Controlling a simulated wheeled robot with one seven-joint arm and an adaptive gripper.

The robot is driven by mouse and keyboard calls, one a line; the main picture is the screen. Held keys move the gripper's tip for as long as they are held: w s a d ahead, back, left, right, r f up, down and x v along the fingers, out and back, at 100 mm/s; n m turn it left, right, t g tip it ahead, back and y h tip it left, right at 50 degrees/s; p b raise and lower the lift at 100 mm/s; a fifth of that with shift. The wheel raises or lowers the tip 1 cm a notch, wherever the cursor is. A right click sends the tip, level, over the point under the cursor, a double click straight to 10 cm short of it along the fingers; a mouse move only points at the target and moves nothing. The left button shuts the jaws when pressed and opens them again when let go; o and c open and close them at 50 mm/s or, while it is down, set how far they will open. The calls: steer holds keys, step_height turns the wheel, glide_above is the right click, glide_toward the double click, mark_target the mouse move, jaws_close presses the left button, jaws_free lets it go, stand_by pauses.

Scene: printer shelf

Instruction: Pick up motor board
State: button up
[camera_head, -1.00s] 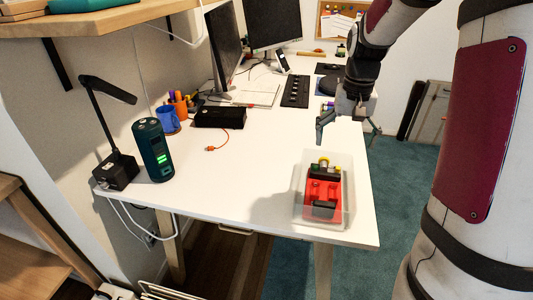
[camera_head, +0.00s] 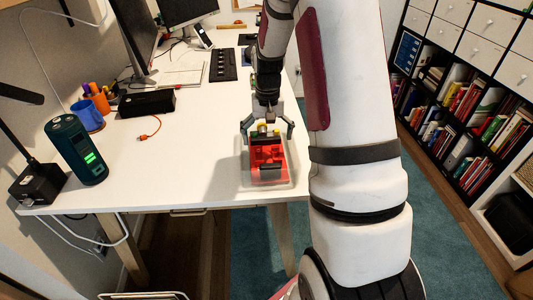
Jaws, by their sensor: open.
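What looks like the motor board is the red board (camera_head: 268,156) with black, green and yellow parts. It lies in a clear plastic tray (camera_head: 288,180) near the front right corner of the white table. My gripper (camera_head: 268,128) is open and points down over the far end of the board, with one finger on each side of it. I cannot tell whether the fingers touch the board or tray. No second view shows the height of the fingertips.
On the white table (camera_head: 185,165) stand a dark green cylinder (camera_head: 75,148), a black lamp (camera_head: 38,183), a blue mug (camera_head: 87,114) and a black box (camera_head: 147,103). A red cable (camera_head: 150,130) lies near the box. A bookshelf (camera_head: 460,110) stands at right. The table's middle is clear.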

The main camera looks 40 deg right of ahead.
mark_target(267, 154)
step_height(267, 154, down, 5)
steer(key=shift+a+r+b, duration=0.1)
steer(key=shift+b, duration=0.2)
steer(key=c, duration=1.6)
